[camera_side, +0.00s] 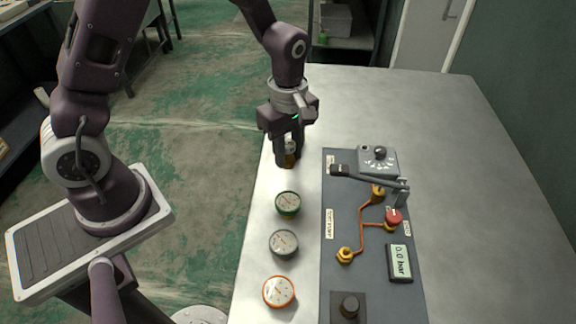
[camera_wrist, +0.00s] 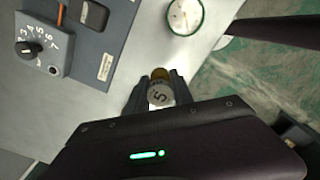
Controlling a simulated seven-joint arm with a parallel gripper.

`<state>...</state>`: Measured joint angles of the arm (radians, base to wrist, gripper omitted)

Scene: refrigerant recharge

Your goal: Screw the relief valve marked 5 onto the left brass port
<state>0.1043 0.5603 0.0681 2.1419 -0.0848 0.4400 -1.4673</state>
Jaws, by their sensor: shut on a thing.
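The relief valve marked 5 (camera_wrist: 159,94) is a pale cylinder with a brass end, between the fingers of my gripper (camera_wrist: 157,90) in the wrist view. In the side view my gripper (camera_side: 289,156) points down at the table's far left, shut on the valve (camera_side: 290,160), whose brass part shows low between the fingers. I cannot tell whether the valve touches the table. Brass ports stand on the grey panel, one (camera_side: 345,255) at the lower left of the orange pipe and another (camera_side: 378,190) at its upper end, partly beside a dark lever. Both are apart from my gripper.
A green-rimmed gauge (camera_side: 288,204), a grey gauge (camera_side: 284,243) and an orange gauge (camera_side: 279,292) line the table's left side.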

